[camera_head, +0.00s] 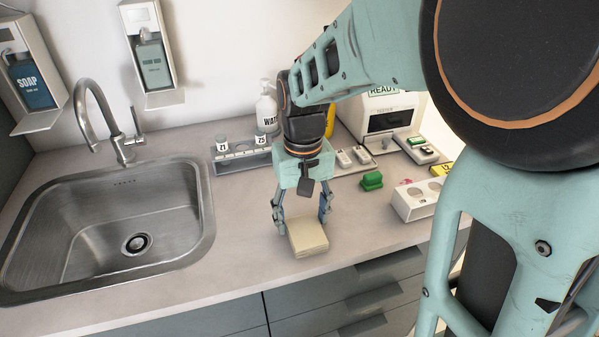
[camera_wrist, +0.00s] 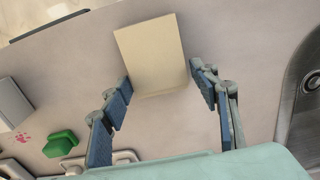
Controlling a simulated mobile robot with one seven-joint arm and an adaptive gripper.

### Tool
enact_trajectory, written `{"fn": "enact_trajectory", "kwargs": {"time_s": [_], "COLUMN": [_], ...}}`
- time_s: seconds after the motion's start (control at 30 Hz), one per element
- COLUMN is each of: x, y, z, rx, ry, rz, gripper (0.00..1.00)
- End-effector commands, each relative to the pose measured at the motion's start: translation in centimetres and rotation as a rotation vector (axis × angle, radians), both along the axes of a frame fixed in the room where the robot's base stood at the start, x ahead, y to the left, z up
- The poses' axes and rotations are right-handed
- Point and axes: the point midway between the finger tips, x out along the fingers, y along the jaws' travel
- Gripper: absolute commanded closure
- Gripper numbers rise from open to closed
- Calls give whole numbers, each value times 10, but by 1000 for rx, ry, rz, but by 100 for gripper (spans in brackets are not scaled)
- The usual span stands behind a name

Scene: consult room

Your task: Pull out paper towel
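A beige folded paper towel stack (camera_head: 308,237) lies on the counter near its front edge, to the right of the sink. It also shows in the wrist view (camera_wrist: 151,55), just beyond my fingertips. My gripper (camera_head: 303,218) points down over the counter right behind the stack. In the wrist view my gripper (camera_wrist: 158,88) is open, with one blue-padded finger on each side of the stack's near end. Nothing is held between the fingers. I cannot tell whether a finger touches the stack.
A steel sink (camera_head: 60,215) with a tap (camera_head: 105,115) is at the left. A vial rack (camera_head: 243,160), a green block (camera_head: 371,181) and a white holder (camera_head: 418,198) stand around my gripper. A white device (camera_head: 390,112) is at the back. Counter between sink and stack is clear.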

Motion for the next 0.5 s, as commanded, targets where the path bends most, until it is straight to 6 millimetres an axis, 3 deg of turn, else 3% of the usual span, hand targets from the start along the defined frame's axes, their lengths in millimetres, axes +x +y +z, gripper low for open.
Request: {"fn": "enact_trajectory", "kwargs": {"time_s": [0.1,0.37,0.5], "x": [0,0,1], "y": [0,0,0], "z": [0,1,13], "rx": [0,0,2], "ry": [0,0,-5], "rz": [0,0,0], "gripper": [31,31,31]}}
